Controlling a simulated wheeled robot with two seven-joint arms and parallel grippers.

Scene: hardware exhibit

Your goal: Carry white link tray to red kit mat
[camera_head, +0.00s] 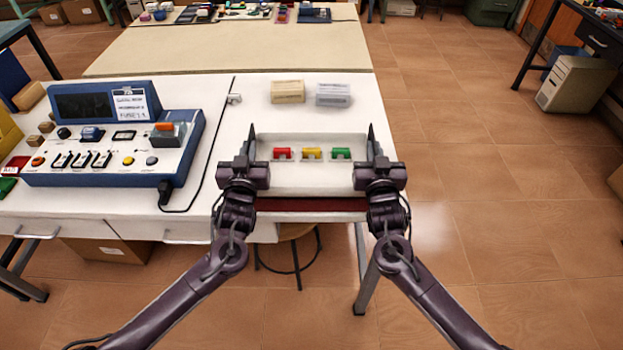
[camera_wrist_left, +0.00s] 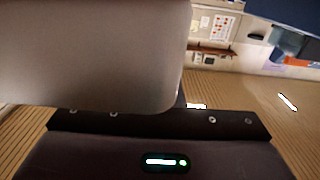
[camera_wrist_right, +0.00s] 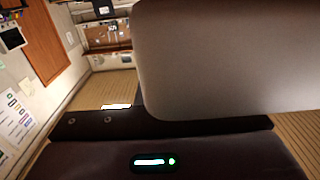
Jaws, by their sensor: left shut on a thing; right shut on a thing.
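The white link tray (camera_head: 258,182) is in the middle of the head view, level, with a red, a yellow and a green link piece in a row inside. My left gripper (camera_head: 250,150) is shut on its left side wall and my right gripper (camera_head: 371,150) on its right side wall. The tray wall fills much of the left wrist view (camera_wrist_left: 90,55) and the right wrist view (camera_wrist_right: 230,60). The red kit mat (camera_head: 310,204) shows as a dark red strip along the tray's near edge; the tray hides the rest. I cannot tell whether they touch.
A tan box (camera_head: 288,92) and a pale translucent box (camera_head: 333,95) stand behind the tray. A blue test console (camera_head: 110,135) stands to the left, with its black cable (camera_head: 200,175) reaching towards my left gripper. The white table (camera_head: 245,100) ends just right of the tray.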

